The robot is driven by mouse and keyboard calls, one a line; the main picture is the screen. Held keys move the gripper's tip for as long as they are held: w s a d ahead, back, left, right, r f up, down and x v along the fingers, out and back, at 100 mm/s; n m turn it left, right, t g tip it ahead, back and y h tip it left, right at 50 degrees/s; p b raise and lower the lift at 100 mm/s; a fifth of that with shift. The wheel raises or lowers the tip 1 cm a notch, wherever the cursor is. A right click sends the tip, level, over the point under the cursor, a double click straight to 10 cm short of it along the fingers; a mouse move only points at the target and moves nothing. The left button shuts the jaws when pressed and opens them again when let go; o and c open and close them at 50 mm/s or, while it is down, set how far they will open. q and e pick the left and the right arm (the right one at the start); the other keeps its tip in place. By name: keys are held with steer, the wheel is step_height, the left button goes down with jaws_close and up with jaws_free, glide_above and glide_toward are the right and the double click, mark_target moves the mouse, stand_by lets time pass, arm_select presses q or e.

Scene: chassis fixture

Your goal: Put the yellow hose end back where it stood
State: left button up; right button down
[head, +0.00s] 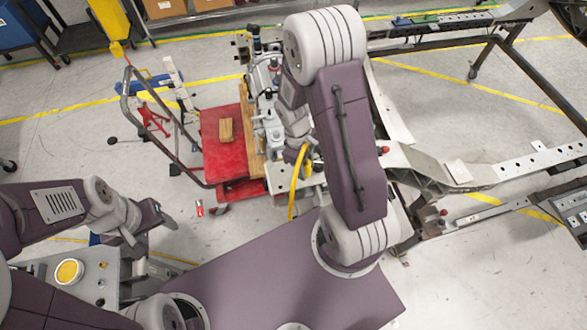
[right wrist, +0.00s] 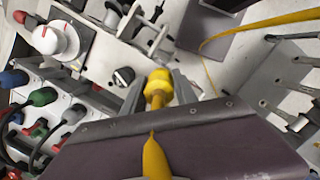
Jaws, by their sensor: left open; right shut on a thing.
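The yellow hose end (right wrist: 158,84) is a ribbed yellow fitting. In the right wrist view it sits between the grey fingers of my right gripper (right wrist: 157,92), which is shut on it. Its tip is over a light panel; I cannot tell if it touches anything. In the head view the yellow hose (head: 297,182) hangs below my right gripper (head: 303,150), beside the equipment cart, and the arm hides part of it. My left gripper (head: 150,220) is open and empty at the left, well away from the hose.
A panel with a white knob (right wrist: 63,40) and colored connectors (right wrist: 44,96) lies left of the hose end in the right wrist view. A red cart (head: 222,150) carries a wooden block (head: 225,130). A metal chassis frame (head: 480,180) fills the right side.

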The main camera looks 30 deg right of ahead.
steer(key=w+f, duration=0.1)
steer(key=w, duration=0.1)
steer(key=w+a+f, duration=0.1)
steer(key=w, duration=0.1)
steer(key=w+f, duration=0.1)
steer(key=w, duration=0.1)
steer(key=shift+a+f+p, duration=0.25)
steer(key=shift+p, duration=0.15)
steer(key=shift+s, duration=0.1)
steer(key=f, duration=0.1)
steer(key=f+p, duration=0.1)
steer(key=f, duration=0.1)
steer(key=shift+s+f, duration=0.2)
steer(key=shift+f, duration=0.05)
steer(key=shift+w+f, duration=0.2)
steer(key=shift+w, duration=0.05)
steer(key=shift+s+f, duration=0.1)
steer(key=shift+f, duration=0.05)
steer(key=c, duration=1)
jaws_free()
steer(key=shift+s, duration=0.1)
arm_select(q)
steer(key=shift+w+r, duration=0.35)
steer(key=shift+r, duration=0.45)
arm_select(e)
steer(key=shift+o, duration=0.2)
